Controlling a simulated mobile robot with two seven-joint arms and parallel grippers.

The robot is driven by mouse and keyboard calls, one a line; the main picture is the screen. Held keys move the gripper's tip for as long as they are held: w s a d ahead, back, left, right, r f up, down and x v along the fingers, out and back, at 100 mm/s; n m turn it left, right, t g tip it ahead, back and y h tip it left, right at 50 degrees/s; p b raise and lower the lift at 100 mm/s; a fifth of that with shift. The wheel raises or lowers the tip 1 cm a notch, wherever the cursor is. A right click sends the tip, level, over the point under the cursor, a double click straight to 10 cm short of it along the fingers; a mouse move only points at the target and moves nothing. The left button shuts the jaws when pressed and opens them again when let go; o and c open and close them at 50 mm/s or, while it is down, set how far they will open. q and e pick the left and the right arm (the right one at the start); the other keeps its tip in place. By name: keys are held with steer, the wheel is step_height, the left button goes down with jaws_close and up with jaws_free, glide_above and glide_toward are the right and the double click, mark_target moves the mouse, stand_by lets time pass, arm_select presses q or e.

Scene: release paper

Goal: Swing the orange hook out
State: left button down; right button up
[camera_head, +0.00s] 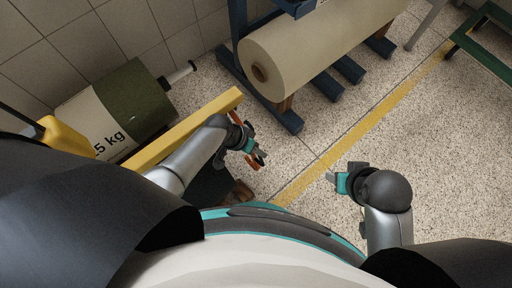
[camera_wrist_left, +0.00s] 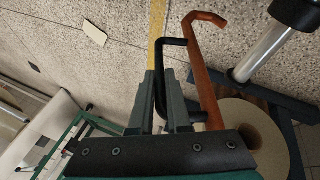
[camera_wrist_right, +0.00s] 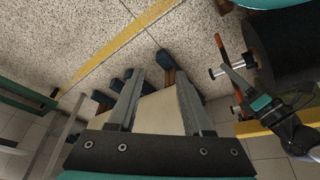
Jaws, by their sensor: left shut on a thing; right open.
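The orange hook (camera_wrist_left: 203,75) is a long bar with a bent tip, seen large in the left wrist view. A black bent handle (camera_wrist_left: 159,70) sits beside it, and its lower part is between the fingers of my left gripper (camera_wrist_left: 163,110). My left gripper (camera_head: 257,156) is shut on this handle; in the head view its fingers partly hide the hook. The hook also shows in the right wrist view (camera_wrist_right: 221,48), beside the left gripper. My right gripper (camera_head: 332,178) is open and empty, over bare floor in the head view.
A yellow beam (camera_head: 190,125) runs by my left arm. A green and cream roll (camera_head: 125,105) lies by the tiled wall. A large paper roll (camera_head: 320,45) rests on a blue stand (camera_head: 283,116).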

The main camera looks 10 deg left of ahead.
arm_select(q)
steer(key=shift+s+d+r+g+h+p, duration=0.2)
steer(key=shift+r+g+h, duration=0.1)
steer(key=shift+r, duration=0.15)
steer(key=shift+s+d+r+g+h+p, duration=0.2)
steer(key=shift+r+h, duration=0.1)
steer(key=shift+r, duration=0.2)
steer(key=shift+s+d+r+g+h+p, duration=0.1)
steer(key=shift+s+d+r+g+h, duration=0.15)
steer(key=shift+r, duration=0.2)
arm_select(e)
steer(key=shift+s+f, duration=0.15)
steer(key=shift+f, duration=1.1)
arm_select(q)
steer(key=c, duration=0.9)
jaws_free()
steer(key=shift+w, duration=0.15)
steer(key=shift+a, duration=0.1)
steer(key=shift+r, duration=0.2)
